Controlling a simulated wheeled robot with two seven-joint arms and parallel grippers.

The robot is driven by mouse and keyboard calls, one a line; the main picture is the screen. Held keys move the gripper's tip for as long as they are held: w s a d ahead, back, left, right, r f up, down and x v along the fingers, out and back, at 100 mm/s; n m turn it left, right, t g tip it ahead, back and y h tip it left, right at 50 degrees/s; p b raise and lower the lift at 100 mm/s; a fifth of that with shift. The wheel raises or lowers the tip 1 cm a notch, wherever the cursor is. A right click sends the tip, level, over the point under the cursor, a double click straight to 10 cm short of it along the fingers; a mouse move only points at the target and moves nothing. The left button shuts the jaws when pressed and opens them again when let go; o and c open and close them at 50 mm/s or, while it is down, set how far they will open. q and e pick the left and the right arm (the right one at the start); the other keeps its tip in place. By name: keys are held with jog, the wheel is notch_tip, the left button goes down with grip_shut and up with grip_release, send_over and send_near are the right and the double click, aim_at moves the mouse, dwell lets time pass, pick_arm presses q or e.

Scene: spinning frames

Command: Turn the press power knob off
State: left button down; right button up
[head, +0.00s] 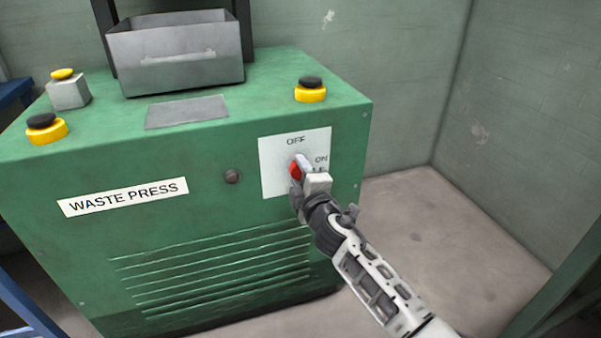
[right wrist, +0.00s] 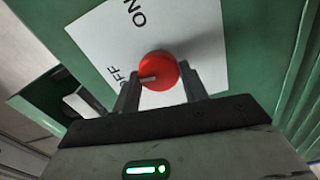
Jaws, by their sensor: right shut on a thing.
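The red power knob (head: 294,170) sits on a white label plate (head: 268,160) on the front of the green press (head: 210,210). The plate reads OFF at the top and ON at the right. My right gripper (head: 300,172) is shut on the knob and partly hides it in the head view. In the right wrist view the knob (right wrist: 160,70) is between the two fingers, and its pale mark (right wrist: 148,79) lies on the side towards the OFF lettering (right wrist: 118,77). My left gripper is not in view.
Yellow-and-black buttons (head: 310,90) (head: 46,128) and a grey box with a yellow button (head: 68,90) stand on the press top. A metal bin (head: 177,55) is at its back. A bare floor (head: 440,230) and walls lie to the right.

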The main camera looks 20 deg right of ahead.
jog(key=shift+n, duration=0.9)
jog(key=shift+f, duration=0.1)
jog(key=o, duration=0.9)
jog(key=shift+o, duration=0.2)
jog(key=shift+s, duration=0.1)
